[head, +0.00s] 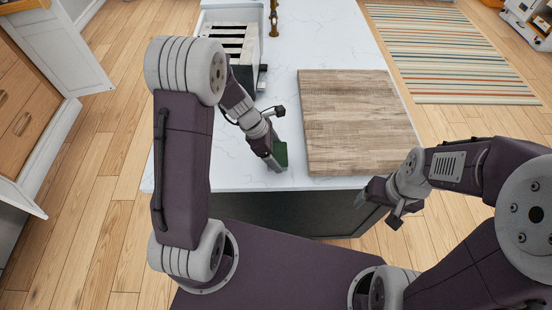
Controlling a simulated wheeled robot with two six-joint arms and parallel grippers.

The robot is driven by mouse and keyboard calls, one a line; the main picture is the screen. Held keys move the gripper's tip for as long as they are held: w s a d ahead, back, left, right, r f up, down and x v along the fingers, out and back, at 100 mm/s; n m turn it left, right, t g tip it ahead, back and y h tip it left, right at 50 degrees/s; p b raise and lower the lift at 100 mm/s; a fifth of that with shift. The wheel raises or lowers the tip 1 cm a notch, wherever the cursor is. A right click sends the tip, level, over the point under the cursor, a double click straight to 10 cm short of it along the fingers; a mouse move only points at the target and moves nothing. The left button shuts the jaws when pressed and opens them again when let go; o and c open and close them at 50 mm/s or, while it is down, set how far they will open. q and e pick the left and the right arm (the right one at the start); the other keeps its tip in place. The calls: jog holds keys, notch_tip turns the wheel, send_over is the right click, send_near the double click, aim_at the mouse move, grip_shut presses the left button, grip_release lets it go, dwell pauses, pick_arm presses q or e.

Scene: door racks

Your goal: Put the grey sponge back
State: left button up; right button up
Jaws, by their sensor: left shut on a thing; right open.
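My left gripper (273,163) is low over the front part of the white marble counter, left of the wooden board. It is shut on a small dark green block (281,153), which may be the sponge; its green side shows and no grey side can be made out. The gripper hides part of the block, and I cannot tell whether it touches the counter. My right gripper (362,199) is open and empty, near the counter's front edge below the board.
A large wooden board (355,120) covers the counter's (240,178) right half. A slatted rack (238,40) stands at the back left, partly behind my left arm. Open white cabinet doors (65,45) are at the left. A striped rug (450,55) lies at the right.

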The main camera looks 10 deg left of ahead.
aim_at(277, 160)
pick_arm(q)
jog(key=f, duration=0.3)
jog(key=shift+d+f+b, duration=0.15)
jog(key=shift+d+b, duration=0.05)
jog(key=shift+b, duration=0.1)
jog(key=shift+w+a+f, duration=0.1)
jog(key=shift+f, duration=0.05)
jog(key=shift+f, duration=0.1)
jog(key=shift+f, duration=0.1)
jog(key=o, duration=1.3)
